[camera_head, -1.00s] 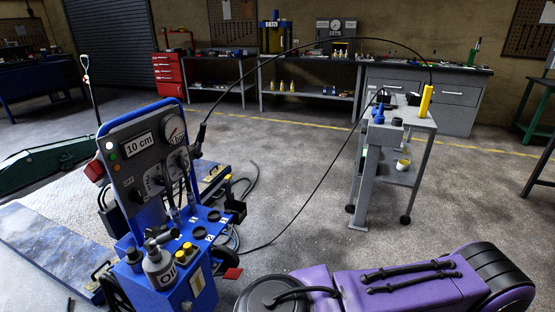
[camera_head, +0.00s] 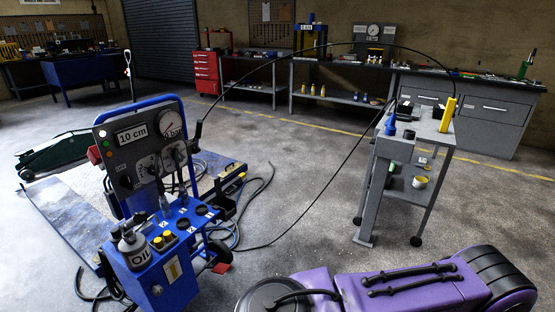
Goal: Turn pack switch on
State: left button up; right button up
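The blue wheeled pack (camera_head: 165,281) stands at the left, with a dark upright panel (camera_head: 121,159) on its frame. The panel carries a "10 cm" label (camera_head: 132,134), a round bar gauge (camera_head: 170,122) and dark knobs with pale dials (camera_head: 147,168). Small lamps (camera_head: 103,138) line its upper left edge, and a red part (camera_head: 94,154) sticks out beside it. Which of these is the pack switch, and its position, are too small to tell. Neither of my grippers is in view.
Blue-edged plates (camera_head: 62,228) lie behind the pack. Concrete floor between pack and trolley is mostly clear.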

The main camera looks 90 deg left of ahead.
aim_at(126, 182)
jog(key=u, duration=2.6)
